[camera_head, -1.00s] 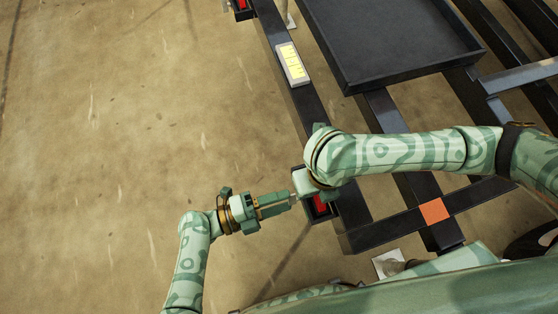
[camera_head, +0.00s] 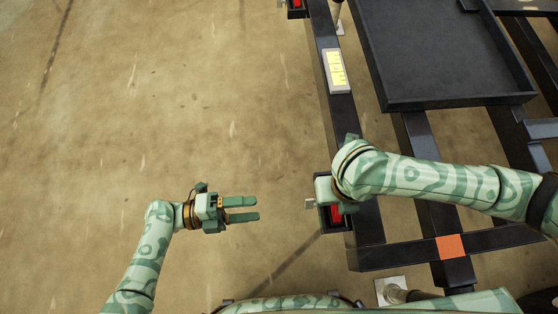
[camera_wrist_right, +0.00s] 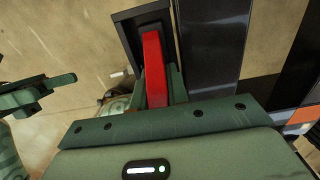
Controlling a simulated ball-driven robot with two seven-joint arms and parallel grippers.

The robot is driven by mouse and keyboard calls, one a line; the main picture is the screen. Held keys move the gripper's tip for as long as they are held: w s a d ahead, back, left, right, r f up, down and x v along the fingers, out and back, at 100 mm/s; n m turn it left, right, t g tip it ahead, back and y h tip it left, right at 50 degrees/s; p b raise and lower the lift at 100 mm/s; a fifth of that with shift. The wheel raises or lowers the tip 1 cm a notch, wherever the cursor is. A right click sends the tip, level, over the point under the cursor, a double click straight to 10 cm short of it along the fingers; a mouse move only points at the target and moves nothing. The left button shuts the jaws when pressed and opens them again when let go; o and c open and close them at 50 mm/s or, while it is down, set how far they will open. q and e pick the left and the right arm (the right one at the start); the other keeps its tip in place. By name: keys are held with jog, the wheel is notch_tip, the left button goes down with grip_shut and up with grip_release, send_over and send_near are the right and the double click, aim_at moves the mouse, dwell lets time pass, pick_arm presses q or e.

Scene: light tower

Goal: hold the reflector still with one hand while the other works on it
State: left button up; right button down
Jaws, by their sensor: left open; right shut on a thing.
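The red reflector (camera_head: 336,213) sits in a dark housing at the near end of the long black beam. It also shows as a red bar (camera_wrist_right: 154,68) in the right wrist view. My right gripper (camera_wrist_right: 156,88) is shut on the reflector, with a finger on each side of it; its fingertips are largely hidden by my arm in the head view. A small pale metal tab (camera_head: 310,204) sticks out left of the housing. My left gripper (camera_head: 248,209) is open and empty, with its fingers pointing at the tab across a clear gap.
A yellow-and-white panel (camera_head: 336,70) lies on the beam. Another red piece (camera_head: 296,4) shows at its far end. A large black tray (camera_head: 440,50) lies to the right. An orange square (camera_head: 450,247) marks a crossbar. The floor at left is clear.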

pick_arm(q)
jog(key=shift+a, duration=0.35)
pick_arm(e)
jog(key=c, duration=1.3)
grip_release()
